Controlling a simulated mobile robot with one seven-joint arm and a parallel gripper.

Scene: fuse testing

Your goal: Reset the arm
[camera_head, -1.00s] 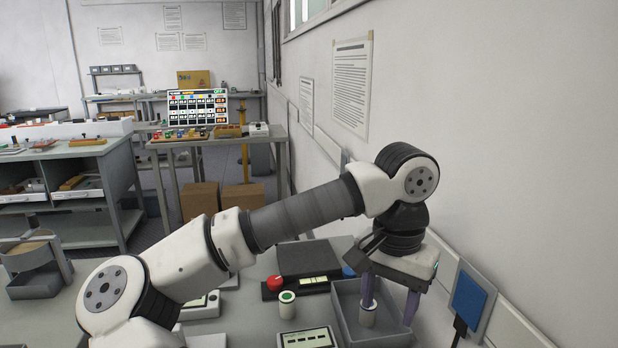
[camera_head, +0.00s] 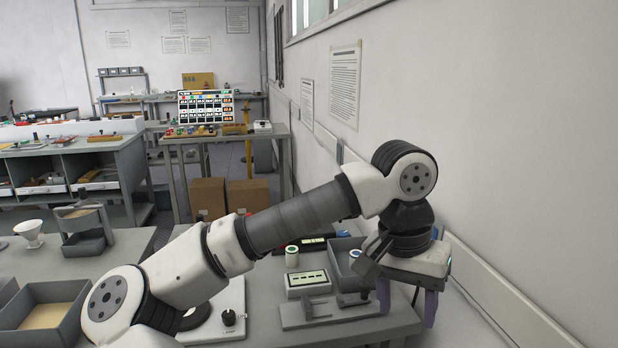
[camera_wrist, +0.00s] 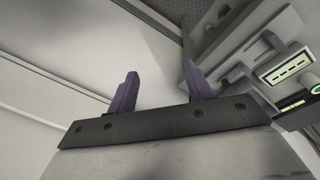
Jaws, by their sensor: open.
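My gripper (camera_head: 408,304) hangs from the bent arm at the right, over the right edge of the table (camera_head: 262,318). Its two purple fingers point down, stand apart and hold nothing. In the wrist view my gripper (camera_wrist: 160,92) is also open, with bare wall and floor beyond the fingers. The arm reaches from the lower left up to the wrist, its elbow joint high near the wall.
On the table are a meter with a display (camera_head: 307,282), a grey fixture (camera_head: 322,312), a green-topped cylinder (camera_head: 292,256) and a grey bin (camera_head: 343,247). The wall (camera_head: 520,150) is close on the right. A bench with a lit panel (camera_head: 205,107) stands at the back.

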